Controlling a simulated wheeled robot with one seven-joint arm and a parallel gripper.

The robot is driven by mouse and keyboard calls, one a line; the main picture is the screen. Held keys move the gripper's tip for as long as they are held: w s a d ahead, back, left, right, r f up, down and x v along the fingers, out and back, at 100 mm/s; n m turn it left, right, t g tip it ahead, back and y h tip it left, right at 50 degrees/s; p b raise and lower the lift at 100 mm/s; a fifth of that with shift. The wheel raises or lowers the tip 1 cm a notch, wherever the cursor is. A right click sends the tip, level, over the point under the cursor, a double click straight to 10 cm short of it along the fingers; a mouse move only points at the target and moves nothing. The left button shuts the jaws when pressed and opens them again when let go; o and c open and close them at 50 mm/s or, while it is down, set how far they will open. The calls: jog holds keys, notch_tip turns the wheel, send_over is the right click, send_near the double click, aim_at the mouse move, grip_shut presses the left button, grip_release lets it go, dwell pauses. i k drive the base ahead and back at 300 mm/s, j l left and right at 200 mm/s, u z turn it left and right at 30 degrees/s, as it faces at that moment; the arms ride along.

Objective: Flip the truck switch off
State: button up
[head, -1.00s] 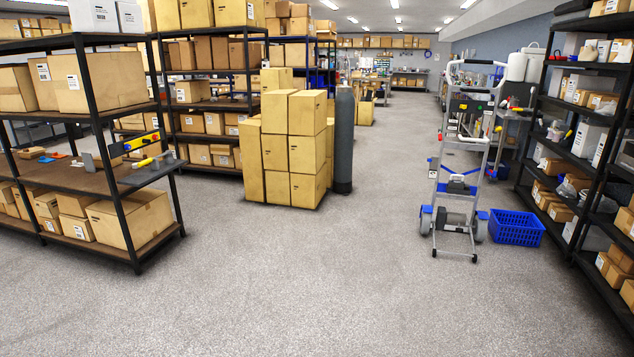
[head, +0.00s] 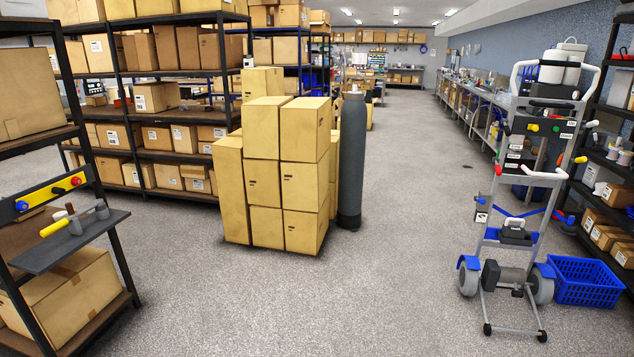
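A wheeled grey and blue hand truck (head: 505,250) stands upright on the floor at the right, with two grey wheels at its base. Near its top a dark control panel (head: 545,128) carries small coloured parts, among them yellow and green ones. Which of them is the switch, and how it is set, is too small to tell. White containers (head: 562,64) show at the top of the truck. My gripper is not in view.
A blue crate (head: 588,283) sits on the floor right of the truck, by a black shelf rack. Stacked cartons (head: 284,175) and a grey cylinder (head: 352,160) stand in the middle. A shelf (head: 68,243) with a yellow button panel (head: 50,194) is at left. The floor (head: 400,270) before the truck is clear.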

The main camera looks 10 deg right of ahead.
aim_at(509, 133)
jog(key=i+z, duration=0.15)
jog(key=i, duration=0.55)
jog(key=i+j+z, duration=0.15)
jog(key=i, duration=0.55)
jog(key=i+j+z, duration=0.1)
jog(key=i+z, duration=0.3)
jog(key=i+j+z, duration=0.15)
jog(key=z, duration=0.2)
jog(key=i+j+z, duration=0.25)
jog(key=z, duration=0.15)
jog(key=i+j+z, duration=0.15)
jog(key=j+z, duration=0.2)
jog(key=i+j+z, duration=0.15)
jog(key=j, duration=0.15)
jog(key=i+j+z, duration=0.15)
jog(key=j, duration=0.2)
jog(key=j+z, duration=0.15)
jog(key=j, duration=0.15)
jog(key=i+u, duration=0.45)
jog(key=i+l+u, duration=0.3)
jog(key=i+u, duration=0.15)
jog(key=i, duration=0.15)
jog(key=i+l+u, duration=1.2)
jog(key=l+u, duration=0.15)
jog(key=l, duration=0.35)
